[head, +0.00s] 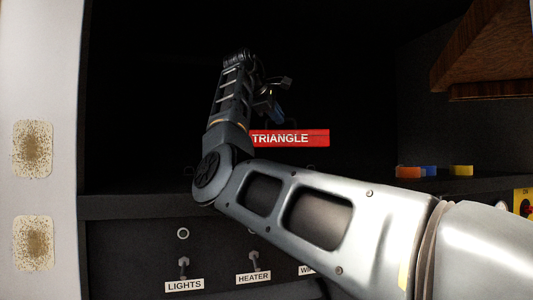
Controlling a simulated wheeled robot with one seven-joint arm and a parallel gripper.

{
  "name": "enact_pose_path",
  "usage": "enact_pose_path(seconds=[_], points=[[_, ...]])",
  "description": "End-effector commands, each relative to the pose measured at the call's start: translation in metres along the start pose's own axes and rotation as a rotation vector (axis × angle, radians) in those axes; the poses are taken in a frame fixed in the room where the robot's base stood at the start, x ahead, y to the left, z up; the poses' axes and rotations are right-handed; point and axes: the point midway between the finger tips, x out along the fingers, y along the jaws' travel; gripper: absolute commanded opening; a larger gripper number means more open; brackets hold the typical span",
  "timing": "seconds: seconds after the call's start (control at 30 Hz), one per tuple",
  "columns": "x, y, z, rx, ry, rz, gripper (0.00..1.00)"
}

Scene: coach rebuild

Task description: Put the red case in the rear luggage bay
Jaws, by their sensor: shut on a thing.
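The red case (318,138) is a long, flat red box with "TRIANGLE" in white on its front. It is in the middle of the head view, against a dark recess. My gripper (279,114) is just above the case's left half, at the end of my bent arm, and is shut on the case. The fingertips are small and dark, and the grip itself is hard to make out. My wrist hides the case's left end. I cannot tell whether the case rests on a surface or hangs clear. No rear luggage bay is clearly identifiable here.
Below the recess, a dark panel carries switches labelled LIGHTS (184,285) and HEATER (253,278). Orange (408,172), blue (428,171) and yellow (461,170) blocks sit on a ledge at right. A wooden piece (490,55) overhangs the upper right. A pale wall (40,90) bounds the left.

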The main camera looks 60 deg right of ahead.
Motion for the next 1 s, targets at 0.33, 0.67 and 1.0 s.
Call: enact_pose_path(seconds=[0.33,0.67,1.0], points=[[-0.032,-0.054,-0.050,-0.003,0.003,0.003,0.00],[-0.043,-0.079,-0.070,0.000,0.000,0.002,0.00],[-0.025,-0.109,-0.078,0.001,0.000,0.001,0.00]])
